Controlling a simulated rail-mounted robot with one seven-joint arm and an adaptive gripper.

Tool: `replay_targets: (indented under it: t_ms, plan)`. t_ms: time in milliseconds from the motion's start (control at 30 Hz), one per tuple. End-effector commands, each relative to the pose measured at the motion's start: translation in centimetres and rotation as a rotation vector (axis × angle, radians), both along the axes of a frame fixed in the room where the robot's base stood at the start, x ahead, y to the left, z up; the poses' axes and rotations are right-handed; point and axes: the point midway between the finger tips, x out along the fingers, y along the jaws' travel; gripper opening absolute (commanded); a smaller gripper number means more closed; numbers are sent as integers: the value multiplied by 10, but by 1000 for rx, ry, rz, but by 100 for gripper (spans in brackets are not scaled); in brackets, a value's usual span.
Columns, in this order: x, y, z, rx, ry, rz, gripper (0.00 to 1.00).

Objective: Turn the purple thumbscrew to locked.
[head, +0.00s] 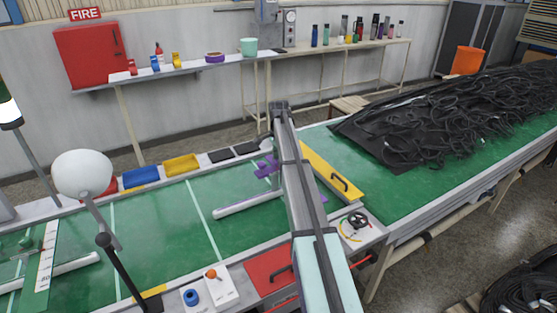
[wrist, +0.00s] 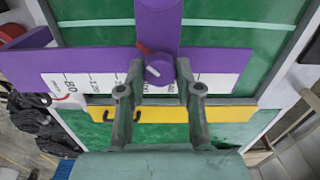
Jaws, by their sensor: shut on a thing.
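The purple thumbscrew (wrist: 158,69) shows in the wrist view, a round knob with a pale line on its face. It sits where a purple upright bar (wrist: 158,22) meets a wide purple crosspiece (wrist: 85,66). My gripper (wrist: 160,70) has one finger on each side of the knob and is shut on it. A small red mark (wrist: 142,47) is at the knob's upper left. In the head view, my arm hides the knob, and only part of the purple fixture (head: 266,166) shows beside it.
A white number scale (wrist: 75,84) runs below the crosspiece. A yellow panel with a dark handle (head: 331,176) lies right of my arm. A white bar (head: 248,204) lies on the green bench (head: 165,222). Black hoses (head: 440,125) are heaped at the right.

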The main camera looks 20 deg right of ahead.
Motion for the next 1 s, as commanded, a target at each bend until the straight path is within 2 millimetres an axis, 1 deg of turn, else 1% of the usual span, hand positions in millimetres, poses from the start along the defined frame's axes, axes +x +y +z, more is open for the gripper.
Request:
replay_targets:
  t_ms: [200, 400, 700, 1000]
  plan:
    - [0, 0, -1, 1, 1, -162, 0]
    - [-1, 0, -1, 1, 1, -262, 0]
    - [-1, 0, -1, 1, 1, -321, 0]
    - [-1, 0, -1, 1, 1, -324, 0]
